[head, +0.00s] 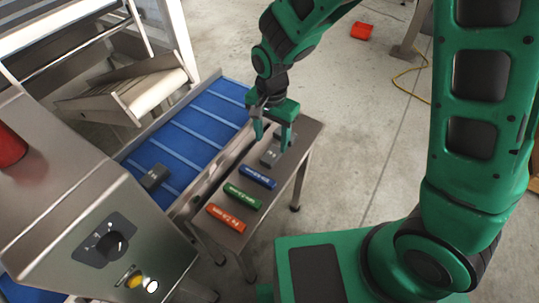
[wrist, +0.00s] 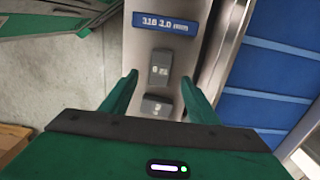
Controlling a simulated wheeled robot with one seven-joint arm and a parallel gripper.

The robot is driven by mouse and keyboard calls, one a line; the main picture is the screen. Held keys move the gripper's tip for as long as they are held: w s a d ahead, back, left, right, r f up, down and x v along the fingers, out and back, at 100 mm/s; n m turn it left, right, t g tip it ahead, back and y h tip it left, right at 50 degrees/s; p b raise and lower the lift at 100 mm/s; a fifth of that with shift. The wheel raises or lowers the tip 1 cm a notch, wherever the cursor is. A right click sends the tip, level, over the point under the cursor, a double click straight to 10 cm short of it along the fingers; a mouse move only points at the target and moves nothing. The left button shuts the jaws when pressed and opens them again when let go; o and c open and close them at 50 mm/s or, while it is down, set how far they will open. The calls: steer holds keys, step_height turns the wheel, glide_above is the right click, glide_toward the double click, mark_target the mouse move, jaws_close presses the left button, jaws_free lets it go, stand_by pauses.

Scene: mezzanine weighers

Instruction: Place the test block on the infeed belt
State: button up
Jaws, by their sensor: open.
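My gripper (head: 271,144) is open above the far end of a small steel side table (head: 236,200), pointing down. In the wrist view its fingers (wrist: 160,80) are apart, with two small grey blocks in line with the gap: one (wrist: 161,66) near the fingertips, one (wrist: 157,105) nearer the palm. I cannot tell how far below they are, or which is the test block. In the head view a grey block (head: 270,158) shows by the fingers. Another dark grey block (head: 155,177) lies on the blue infeed belt (head: 190,138), left of the table.
Red (head: 227,217), green (head: 242,196) and blue (head: 257,177) labelled bars lie in a row on the table's nearer part. A steel cabinet (head: 95,215) with a dial stands at the belt's near left. A metal rail runs between belt and table.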

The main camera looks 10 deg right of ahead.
mark_target(271, 154)
steer(key=shift+a+f, duration=0.1)
steer(key=shift+f, duration=3.1)
steer(key=c, duration=1.2)
steer(key=shift+c, duration=0.2)
